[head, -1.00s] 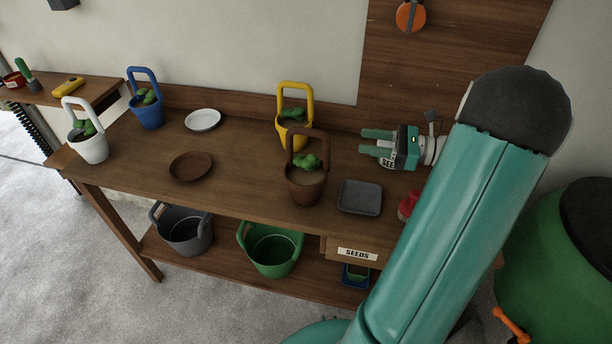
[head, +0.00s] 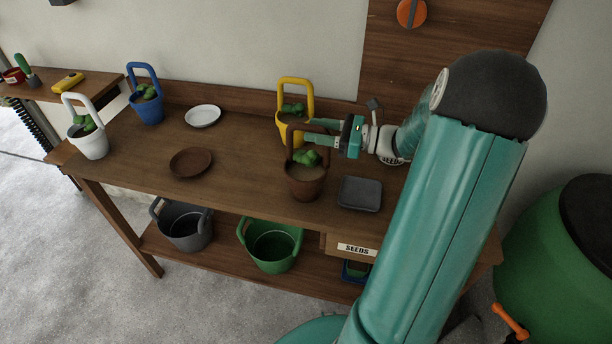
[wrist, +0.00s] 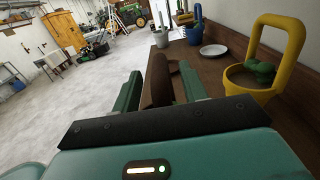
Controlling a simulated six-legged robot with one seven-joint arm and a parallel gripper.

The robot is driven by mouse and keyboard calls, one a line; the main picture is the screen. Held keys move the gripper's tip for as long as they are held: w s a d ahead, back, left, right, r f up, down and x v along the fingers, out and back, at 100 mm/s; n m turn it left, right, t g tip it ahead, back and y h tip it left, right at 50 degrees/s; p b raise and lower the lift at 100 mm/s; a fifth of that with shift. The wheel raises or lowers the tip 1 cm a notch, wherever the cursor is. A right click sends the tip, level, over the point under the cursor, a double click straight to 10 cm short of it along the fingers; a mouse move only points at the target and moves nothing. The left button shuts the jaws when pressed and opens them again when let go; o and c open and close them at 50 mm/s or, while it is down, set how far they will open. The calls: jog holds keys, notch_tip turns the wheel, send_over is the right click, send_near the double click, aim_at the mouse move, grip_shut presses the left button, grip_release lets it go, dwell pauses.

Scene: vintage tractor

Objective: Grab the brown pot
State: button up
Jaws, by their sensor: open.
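The brown pot (head: 305,186) stands upright on the wooden bench, with a green plant in it and a tall brown handle. My gripper (head: 308,131) is open at the height of the handle's top, coming from the right, with its fingers reaching over the pot. In the wrist view the brown handle (wrist: 158,82) shows between the two open fingers of my gripper (wrist: 160,88). I cannot tell if either finger touches it. The pot's body is hidden in the wrist view.
The yellow pot (head: 290,131) stands close behind the brown one. A grey square tray (head: 360,194) lies to its right. A brown saucer (head: 190,162), white saucer (head: 202,116), blue pot (head: 148,109) and white pot (head: 90,143) are further left. Bare bench (head: 245,165) lies left of the brown pot.

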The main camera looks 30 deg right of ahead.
jog(key=shift+w+a, duration=0.4)
grip_shut()
dwell(1.1)
